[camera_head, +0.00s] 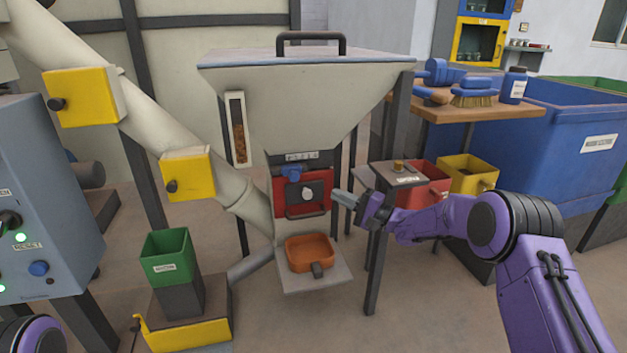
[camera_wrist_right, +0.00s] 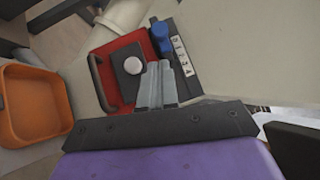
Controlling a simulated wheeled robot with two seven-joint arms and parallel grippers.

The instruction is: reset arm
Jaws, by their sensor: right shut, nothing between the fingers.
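My right arm is purple and comes in from the right in the head view. Its gripper (camera_head: 345,199) is shut and empty, in front of and just right of the red panel (camera_head: 289,203) on the hopper (camera_head: 300,100). In the right wrist view the closed grey fingers (camera_wrist_right: 160,85) point toward the red panel (camera_wrist_right: 118,52), with its white round knob and a blue valve handle (camera_wrist_right: 161,36) beside it. I cannot tell whether the fingertips touch the panel. Only a purple piece of my left arm shows at the bottom left; its gripper is out of view.
An orange tray (camera_head: 311,251) sits on a shelf under the red panel. Red (camera_head: 428,182) and yellow (camera_head: 468,174) bins and a wooden table (camera_head: 480,109) stand to the right. A control box (camera_head: 45,200) stands left.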

